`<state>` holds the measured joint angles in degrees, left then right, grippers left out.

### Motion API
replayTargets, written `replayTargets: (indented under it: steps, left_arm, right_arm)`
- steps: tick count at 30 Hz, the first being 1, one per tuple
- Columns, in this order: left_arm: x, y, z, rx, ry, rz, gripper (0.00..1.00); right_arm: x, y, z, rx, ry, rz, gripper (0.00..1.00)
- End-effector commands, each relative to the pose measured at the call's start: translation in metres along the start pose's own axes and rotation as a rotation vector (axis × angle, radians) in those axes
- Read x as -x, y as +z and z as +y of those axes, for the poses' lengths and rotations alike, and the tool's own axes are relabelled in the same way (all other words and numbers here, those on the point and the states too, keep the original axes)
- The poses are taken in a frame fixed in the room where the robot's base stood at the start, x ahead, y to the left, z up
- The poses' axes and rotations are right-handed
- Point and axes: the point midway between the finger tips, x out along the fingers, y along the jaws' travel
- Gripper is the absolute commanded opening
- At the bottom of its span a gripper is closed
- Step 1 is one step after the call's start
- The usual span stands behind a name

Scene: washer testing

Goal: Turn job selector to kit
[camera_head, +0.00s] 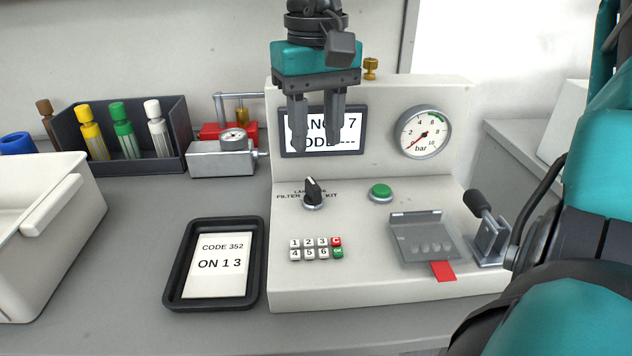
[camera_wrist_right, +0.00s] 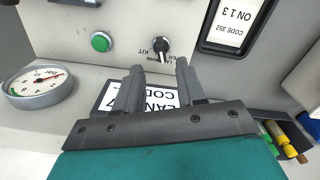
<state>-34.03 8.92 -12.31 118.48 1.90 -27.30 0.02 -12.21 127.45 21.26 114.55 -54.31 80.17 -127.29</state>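The job selector (camera_head: 313,193) is a black knob on the white console's sloped panel, with FILTER printed on its left, KIT on its right and a partly hidden label above. Its grip appears to point up toward that upper label, but the exact setting is hard to read. My right gripper (camera_head: 318,138) points down in front of the display, above and behind the knob. Its fingers are apart with nothing between them. In the right wrist view the knob (camera_wrist_right: 161,46) lies beyond the open fingertips (camera_wrist_right: 158,68), not touching them. My left gripper is not in view.
The display (camera_head: 358,131) is partly covered by my gripper. A green button (camera_head: 380,192), keypad (camera_head: 316,248), gauge (camera_head: 423,133) and grey lever (camera_head: 487,222) are on or beside the console. A black tray (camera_head: 172,270) holds a card left of it. My arm fills the right edge.

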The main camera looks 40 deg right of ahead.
Motion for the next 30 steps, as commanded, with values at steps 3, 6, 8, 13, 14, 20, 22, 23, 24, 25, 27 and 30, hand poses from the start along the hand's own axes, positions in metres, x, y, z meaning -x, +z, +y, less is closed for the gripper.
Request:
replayTargets:
  steps: [3,6,8,13,14,20,22,23,24,25,27,30]
  left_arm:
    - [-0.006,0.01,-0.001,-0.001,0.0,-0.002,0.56]
    - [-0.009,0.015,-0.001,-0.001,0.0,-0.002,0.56]
    - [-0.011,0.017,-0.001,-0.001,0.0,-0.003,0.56]
    - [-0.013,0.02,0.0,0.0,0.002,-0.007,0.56]
    - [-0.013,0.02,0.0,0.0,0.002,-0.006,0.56]
    - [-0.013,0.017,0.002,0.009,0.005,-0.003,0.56]
    - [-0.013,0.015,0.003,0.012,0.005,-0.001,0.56]
    - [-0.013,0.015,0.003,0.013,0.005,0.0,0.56]
    - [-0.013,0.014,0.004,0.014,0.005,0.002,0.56]
    - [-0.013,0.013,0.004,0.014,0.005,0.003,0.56]
    - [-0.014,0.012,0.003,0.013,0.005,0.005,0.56]
    - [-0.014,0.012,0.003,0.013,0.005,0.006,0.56]
  right_arm:
    - [-0.031,0.001,0.0,0.001,0.001,-0.005,0.39]
    - [-0.05,0.001,0.0,0.0,0.0,-0.004,0.39]
    - [-0.059,0.001,0.0,0.001,0.001,-0.004,0.39]
    - [-0.077,0.001,0.0,0.0,0.0,-0.002,0.39]
    - [-0.079,0.0,0.0,0.0,0.001,-0.002,0.39]
    - [-0.083,0.0,0.0,0.0,0.0,-0.001,0.39]
    - [-0.083,0.0,0.0,0.0,0.0,-0.001,0.39]
    - [-0.083,0.0,0.0,0.0,0.0,-0.001,0.39]
    - [-0.083,0.0,0.0,0.0,0.0,-0.001,0.39]
    - [-0.083,0.0,0.0,0.0,0.0,-0.001,0.39]
    - [-0.083,0.0,0.0,0.0,0.0,-0.001,0.33]
    - [-0.083,0.0,0.0,0.0,0.0,-0.001,0.23]
